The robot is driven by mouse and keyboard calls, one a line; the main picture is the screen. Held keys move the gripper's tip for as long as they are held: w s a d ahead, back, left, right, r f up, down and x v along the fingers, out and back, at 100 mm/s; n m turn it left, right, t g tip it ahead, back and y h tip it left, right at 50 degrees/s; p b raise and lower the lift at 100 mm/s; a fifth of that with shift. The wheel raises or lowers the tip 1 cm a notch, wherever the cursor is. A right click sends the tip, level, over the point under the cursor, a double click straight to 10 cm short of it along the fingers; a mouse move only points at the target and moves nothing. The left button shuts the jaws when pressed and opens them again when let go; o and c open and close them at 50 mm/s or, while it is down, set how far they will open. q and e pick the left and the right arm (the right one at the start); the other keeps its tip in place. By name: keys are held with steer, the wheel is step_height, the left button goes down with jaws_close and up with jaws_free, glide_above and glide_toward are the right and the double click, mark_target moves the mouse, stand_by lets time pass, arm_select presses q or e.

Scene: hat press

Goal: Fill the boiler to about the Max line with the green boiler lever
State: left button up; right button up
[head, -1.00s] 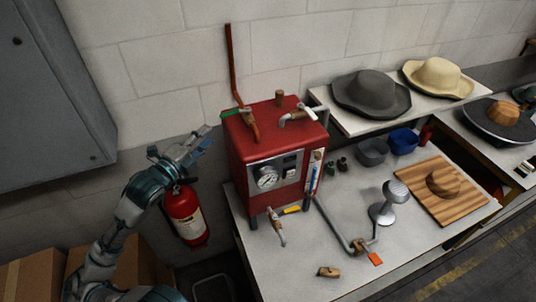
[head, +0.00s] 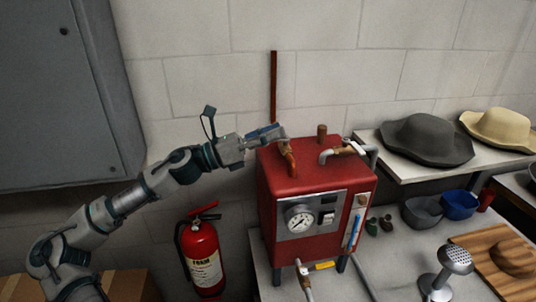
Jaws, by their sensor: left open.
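The red boiler (head: 280,218) stands at the left end of the table. A copper pipe (head: 290,160) enters its top at the back left. My left gripper (head: 272,132) is open at the top left corner of the boiler, beside this pipe's valve. The green boiler lever is not visible now; the gripper covers the spot where it sat, and I cannot tell whether they touch. A sight gauge (head: 355,226) with blue in it is on the boiler's right front edge; the Max line is too small to read. My right gripper is not in view.
A pressure gauge (head: 299,218) is on the boiler front, and a yellow lever (head: 325,266) sits below. A fire extinguisher (head: 203,255) hangs left of the boiler. A grey cabinet (head: 65,95) is on the wall. A grey hat (head: 428,138) lies on the shelf at right.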

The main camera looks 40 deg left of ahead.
arm_select(q)
steer(key=s+a+f+m+y+b, duration=0.1)
steer(key=s+a+f+y+b, duration=0.2)
steer(key=a, duration=0.5)
steer(key=s+a+f+y+b, duration=0.2)
steer(key=s+a+f, duration=0.35)
steer(key=a, duration=0.25)
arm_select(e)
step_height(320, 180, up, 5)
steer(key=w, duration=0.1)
arm_select(q)
steer(key=shift+g, duration=0.4)
steer(key=p+x, duration=0.2)
steer(key=x, duration=0.3)
steer(key=p+x, duration=0.2)
steer(key=x, duration=0.3)
steer(key=p+x, duration=0.2)
steer(key=x, duration=0.4)
steer(key=shift+s+d+r+p, duration=0.1)
steer(key=shift+d+r+p, duration=0.15)
steer(key=shift+r+p, duration=0.1)
steer(key=shift+w+d, duration=0.35)
steer(key=shift+w, duration=0.25)
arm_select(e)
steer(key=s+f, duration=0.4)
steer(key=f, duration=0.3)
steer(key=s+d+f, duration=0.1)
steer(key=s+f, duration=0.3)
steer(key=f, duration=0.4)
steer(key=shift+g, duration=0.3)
